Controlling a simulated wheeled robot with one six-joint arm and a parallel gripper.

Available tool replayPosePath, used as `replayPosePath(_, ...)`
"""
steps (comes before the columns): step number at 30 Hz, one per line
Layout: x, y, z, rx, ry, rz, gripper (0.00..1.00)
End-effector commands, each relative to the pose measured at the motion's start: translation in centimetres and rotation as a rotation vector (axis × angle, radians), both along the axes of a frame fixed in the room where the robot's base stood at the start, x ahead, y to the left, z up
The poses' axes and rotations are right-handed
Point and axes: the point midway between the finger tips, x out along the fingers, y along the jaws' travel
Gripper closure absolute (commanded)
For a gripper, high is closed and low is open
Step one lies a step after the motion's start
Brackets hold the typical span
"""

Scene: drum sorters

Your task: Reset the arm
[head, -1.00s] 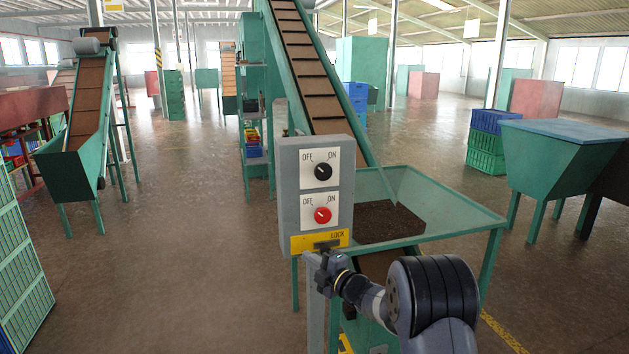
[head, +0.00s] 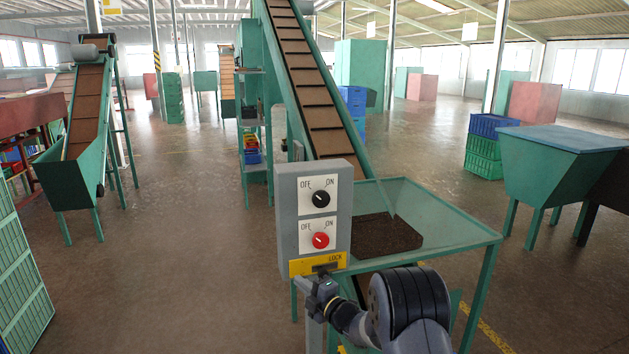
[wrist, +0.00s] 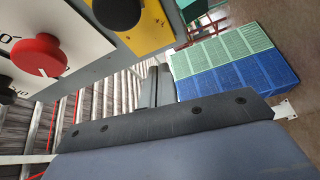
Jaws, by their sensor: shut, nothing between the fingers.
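A grey control box (head: 286,230) stands at the middle of the head view. It carries a black knob (head: 321,199) above a red knob (head: 321,240), each marked OFF and ON; their white marks appear to point toward OFF. A yellow LOCK panel (head: 298,267) with a dark piece is at its bottom. My gripper (head: 322,286) is just below and in front of this panel, shut and empty. In the wrist view the shut fingers (wrist: 153,84) show beside the box, with the red knob (wrist: 37,55) and yellow panel (wrist: 152,28) at upper left.
A green hopper table (head: 455,236) with a dark brown heap (head: 385,234) is right behind the box, below a sloping conveyor (head: 318,95). A green bin with a blue lid (head: 560,139) stands at right, near stacked crates (head: 484,150).

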Motion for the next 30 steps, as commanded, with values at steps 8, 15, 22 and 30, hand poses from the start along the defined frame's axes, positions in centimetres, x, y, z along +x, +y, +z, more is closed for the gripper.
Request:
replayPosePath(8, 0.0, -0.1, -0.1, 0.000, 0.000, 0.000, 1.00)
replayPosePath(15, 0.3, -0.9, -0.3, 0.001, -0.002, 0.001, 1.00)
replayPosePath(22, 0.6, -1.6, -0.2, 0.001, -0.003, 0.001, 1.00)
replayPosePath(30, 0.7, -2.4, 0.0, 0.001, -0.002, -0.001, 1.00)
